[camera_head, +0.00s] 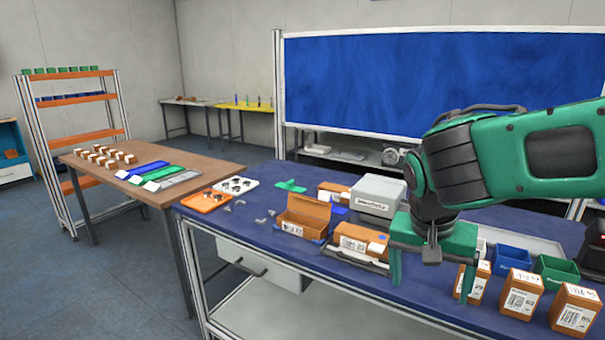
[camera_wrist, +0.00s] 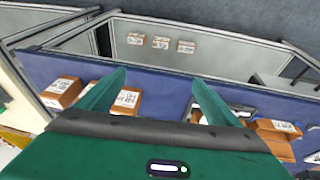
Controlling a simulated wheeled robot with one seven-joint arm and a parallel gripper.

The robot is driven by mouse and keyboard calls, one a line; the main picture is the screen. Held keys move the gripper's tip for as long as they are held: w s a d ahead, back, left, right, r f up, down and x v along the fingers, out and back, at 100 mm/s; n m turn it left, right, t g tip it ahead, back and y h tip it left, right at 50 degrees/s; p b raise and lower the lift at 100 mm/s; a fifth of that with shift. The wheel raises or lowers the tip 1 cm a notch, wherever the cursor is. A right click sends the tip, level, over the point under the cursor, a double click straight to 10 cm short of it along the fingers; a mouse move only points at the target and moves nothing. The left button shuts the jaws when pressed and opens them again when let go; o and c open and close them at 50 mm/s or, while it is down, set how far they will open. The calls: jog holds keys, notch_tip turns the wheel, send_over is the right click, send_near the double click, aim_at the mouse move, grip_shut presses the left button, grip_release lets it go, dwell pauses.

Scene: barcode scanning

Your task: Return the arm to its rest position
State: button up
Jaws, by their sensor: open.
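My green arm reaches in from the right in the head view. My gripper (camera_head: 431,275) hangs above the blue bench (camera_head: 245,222), fingers pointing down. Its two fingers are apart with nothing between them. In the wrist view my gripper (camera_wrist: 158,80) is also spread and empty, with the blue bench top (camera_wrist: 165,93) below. Labelled brown boxes (camera_head: 520,294) stand near the bench's front right edge. In the wrist view a labelled box (camera_wrist: 126,101) shows just beside the left finger, apparently below it. I cannot tell the exact gap.
An open brown box (camera_head: 303,217) and a grey labelled machine (camera_head: 378,196) stand left of my gripper. Blue (camera_head: 511,261) and green bins (camera_head: 556,270) are at the right. A blue panel (camera_head: 350,85) rises behind. A wooden table (camera_head: 140,182) stands left, with open floor in front.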

jog(key=s+d+f+g+y, duration=0.2)
jog(key=s+d+f, duration=0.2)
jog(key=s+d, duration=1.3)
jog(key=shift+s+f+y, duration=0.2)
jog(key=shift+s+y, duration=0.05)
jog(key=shift+y, duration=0.15)
jog(key=shift+d, duration=0.1)
jog(key=shift+w+f, duration=0.25)
jog(key=shift+w, duration=0.35)
